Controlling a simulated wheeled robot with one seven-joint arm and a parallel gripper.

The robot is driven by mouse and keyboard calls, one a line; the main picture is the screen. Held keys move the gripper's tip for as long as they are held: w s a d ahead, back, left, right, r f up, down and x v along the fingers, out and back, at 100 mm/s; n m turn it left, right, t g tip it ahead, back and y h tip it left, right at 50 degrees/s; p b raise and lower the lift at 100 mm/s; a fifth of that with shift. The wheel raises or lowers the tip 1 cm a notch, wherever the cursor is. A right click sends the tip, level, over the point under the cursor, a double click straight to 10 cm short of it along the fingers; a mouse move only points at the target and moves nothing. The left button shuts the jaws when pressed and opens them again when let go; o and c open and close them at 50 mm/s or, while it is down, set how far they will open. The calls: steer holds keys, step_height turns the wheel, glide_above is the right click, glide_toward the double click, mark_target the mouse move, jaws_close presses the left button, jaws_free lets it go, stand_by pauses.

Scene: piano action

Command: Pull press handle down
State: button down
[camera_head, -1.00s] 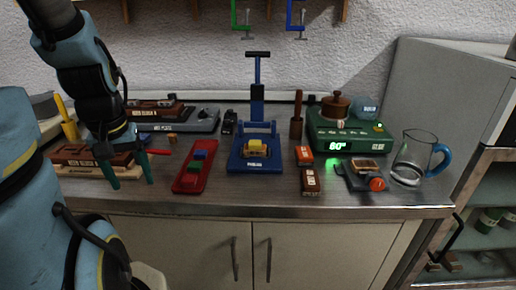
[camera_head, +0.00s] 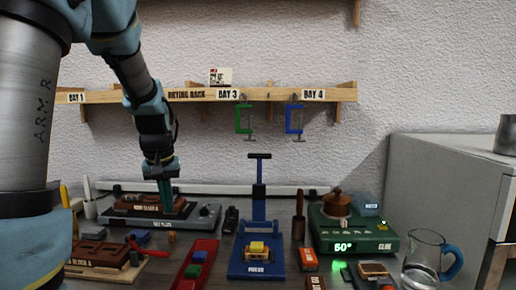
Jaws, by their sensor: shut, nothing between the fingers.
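The blue press (camera_head: 257,265) stands on the bench in the middle of the head view. Its upright lever ends in a dark T-shaped handle (camera_head: 260,156), raised well above the base. A yellow block (camera_head: 257,247) sits on the press base under the lever. My gripper (camera_head: 166,207) points down at the left, over the grey hot plate with the brown block. Its teal fingers are together and apart from the press, well to the left of the handle. I cannot tell whether the fingertips touch the brown block.
A wooden drying rack (camera_head: 200,97) runs along the wall above, with green (camera_head: 244,119) and blue clamps (camera_head: 294,118) hanging from it. A green glue heater (camera_head: 352,240) stands right of the press, a glass jug (camera_head: 422,262) beyond it. A red tray (camera_head: 203,250) lies left of the press.

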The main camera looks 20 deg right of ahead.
steer(key=w+d+r+m+t, duration=0.1)
steer(key=w+d+r, duration=0.2)
steer(key=d+r, duration=0.35)
steer(key=w+d+r+m, duration=0.1)
steer(key=w+d+r, duration=0.35)
steer(key=d, duration=0.35)
steer(key=s+d+r+m+t+h+p, duration=0.1)
steer(key=s+d+r, duration=0.1)
steer(key=d+r, duration=0.7)
steer(key=d, duration=0.3)
steer(key=shift+s+d+r, duration=0.3)
steer(key=shift+s+r, duration=0.05)
steer(key=shift+r, duration=0.05)
step_height(320, 180, down, 9)
steer(key=p, duration=0.3)
steer(key=shift+f, duration=0.2)
steer(key=shift+a, duration=0.1)
